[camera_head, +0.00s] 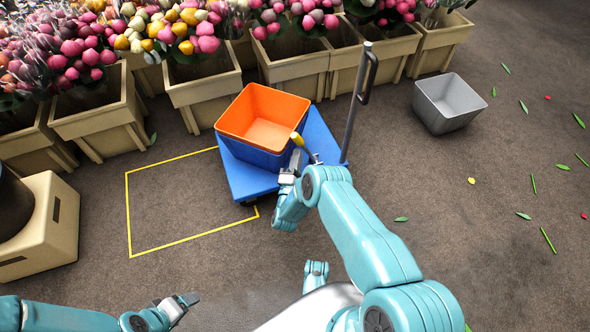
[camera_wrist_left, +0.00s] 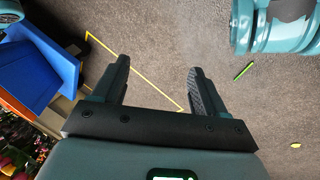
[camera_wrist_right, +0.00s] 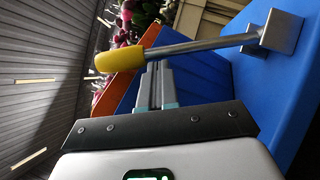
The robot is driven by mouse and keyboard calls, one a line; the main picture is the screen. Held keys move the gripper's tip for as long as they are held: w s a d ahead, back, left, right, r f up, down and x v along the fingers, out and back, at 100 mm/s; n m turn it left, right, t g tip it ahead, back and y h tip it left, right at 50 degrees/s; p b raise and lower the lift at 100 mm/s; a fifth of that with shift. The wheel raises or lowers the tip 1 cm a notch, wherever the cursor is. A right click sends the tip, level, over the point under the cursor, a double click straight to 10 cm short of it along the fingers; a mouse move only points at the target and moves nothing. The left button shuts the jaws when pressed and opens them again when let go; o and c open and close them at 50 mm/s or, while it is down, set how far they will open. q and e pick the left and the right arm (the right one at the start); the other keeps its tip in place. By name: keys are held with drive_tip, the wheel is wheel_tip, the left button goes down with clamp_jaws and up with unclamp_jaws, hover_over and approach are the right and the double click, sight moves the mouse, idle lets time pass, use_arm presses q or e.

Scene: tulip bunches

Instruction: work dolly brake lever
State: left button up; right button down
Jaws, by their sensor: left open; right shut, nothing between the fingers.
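The blue dolly (camera_head: 250,179) stands on the floor with its upright handle post (camera_head: 354,105) at its right side. Its brake lever (camera_head: 305,147) is a grey rod with a yellow grip, at the dolly's near right part. In the right wrist view the lever (camera_wrist_right: 205,45) runs from a grey block on the blue deck (camera_wrist_right: 255,80) to its yellow grip (camera_wrist_right: 119,60). My right gripper (camera_wrist_right: 154,66) is shut and empty, with its fingertips close to the rod; I cannot tell whether they touch. My left gripper (camera_wrist_left: 157,80) is open and empty above the floor, away from the dolly.
An orange and blue crate (camera_head: 262,118) sits on the dolly. A yellow outline (camera_head: 128,215) marks the floor to its left. Wooden flower planters (camera_head: 205,92) line the back. A grey bin (camera_head: 447,103) stands at right, and a beige box (camera_head: 45,225) at left.

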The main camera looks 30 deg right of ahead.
use_arm(q)
drive_tip(key=shift+w, duration=0.1)
use_arm(e)
drive_tip(key=shift+w+d+r, duration=0.1)
drive_tip(key=shift+w+d, duration=0.05)
use_arm(q)
drive_tip(key=s+d+r+g+p, duration=0.1)
drive_tip(key=s+r+g+p, duration=0.1)
drive_tip(key=s+r+p, duration=0.3)
drive_tip(key=shift+r+p, duration=1)
drive_tip(key=shift+p, duration=0.1)
use_arm(e)
drive_tip(key=s+d+r+m+g+y, duration=0.1)
drive_tip(key=d+m+g, duration=0.1)
drive_tip(key=d+m, duration=0.2)
drive_tip(key=s+d+r+m+g+y, duration=0.1)
drive_tip(key=d+m+y, duration=0.1)
drive_tip(key=d, duration=0.4)
drive_tip(key=shift+s+d+r+m+g, duration=0.3)
drive_tip(key=shift+m+g, duration=0.1)
drive_tip(key=shift+m, duration=0.5)
